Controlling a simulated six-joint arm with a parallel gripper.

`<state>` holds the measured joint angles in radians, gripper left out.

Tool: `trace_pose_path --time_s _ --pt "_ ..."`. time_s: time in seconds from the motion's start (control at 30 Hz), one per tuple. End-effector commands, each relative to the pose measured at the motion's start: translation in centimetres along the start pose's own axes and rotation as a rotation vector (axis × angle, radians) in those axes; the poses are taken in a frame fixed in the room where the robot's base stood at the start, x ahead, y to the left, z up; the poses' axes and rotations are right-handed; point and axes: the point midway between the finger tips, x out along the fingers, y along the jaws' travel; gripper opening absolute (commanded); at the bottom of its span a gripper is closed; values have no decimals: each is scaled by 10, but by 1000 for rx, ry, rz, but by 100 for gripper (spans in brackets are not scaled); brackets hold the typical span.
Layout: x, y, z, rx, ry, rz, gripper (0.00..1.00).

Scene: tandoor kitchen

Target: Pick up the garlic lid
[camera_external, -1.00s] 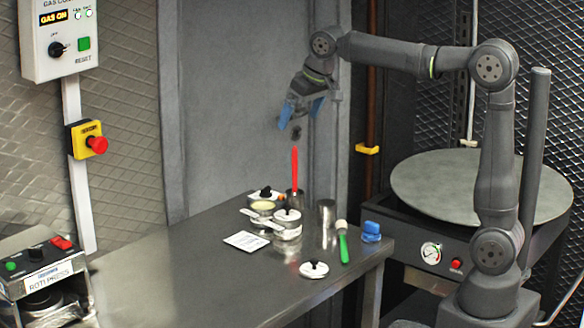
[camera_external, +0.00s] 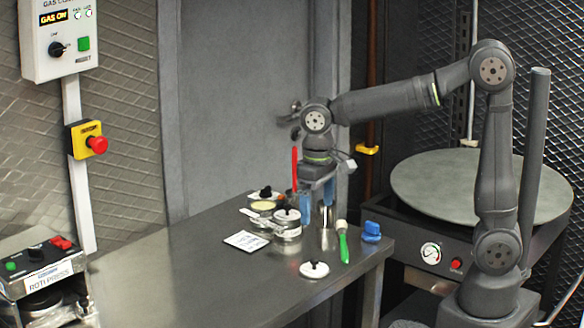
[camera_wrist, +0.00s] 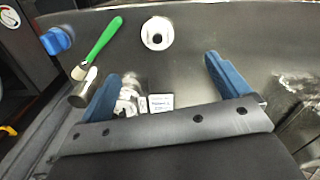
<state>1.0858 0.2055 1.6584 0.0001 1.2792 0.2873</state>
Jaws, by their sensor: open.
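A loose round pale lid with a black knob (camera_external: 314,270) lies flat on the steel table near its front edge. It also shows in the wrist view as a round lid (camera_wrist: 148,40) beyond my fingertips. Another lid with a black knob (camera_external: 287,215) sits on a metal container, and a further black knob (camera_external: 265,192) shows behind an open container. No readable label shows which is the garlic lid. My gripper (camera_external: 317,215) points down above the table, behind the loose lid. In the wrist view my gripper (camera_wrist: 162,68) has its blue fingers wide apart, with nothing held.
Several containers (camera_external: 263,207) and a white card (camera_external: 245,240) are left of my gripper. A metal cup (camera_external: 326,238), a green-handled brush (camera_external: 343,246) and a blue object (camera_external: 371,232) are close on the right. A red handle (camera_external: 295,170) stands upright beside the gripper. The left of the table is clear.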

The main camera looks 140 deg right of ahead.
Motion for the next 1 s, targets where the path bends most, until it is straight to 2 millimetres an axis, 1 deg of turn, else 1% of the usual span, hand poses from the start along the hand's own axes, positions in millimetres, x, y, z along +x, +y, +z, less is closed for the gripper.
trace_pose_path --time_s 0.03,0.2,0.3,0.4,0.5,0.67,0.9,1.0 --pt "12 1 1 1 -5 2 93" --pt "50 1 0 1 -5 2 93" --pt "71 1 0 1 -5 2 93" --pt "88 1 0 1 -2 1 93" --pt "98 1 -1 1 0 0 93" --pt "107 2 -1 1 0 0 93" --pt "142 8 -3 1 -3 1 93" --pt "152 8 -3 1 -2 1 93"
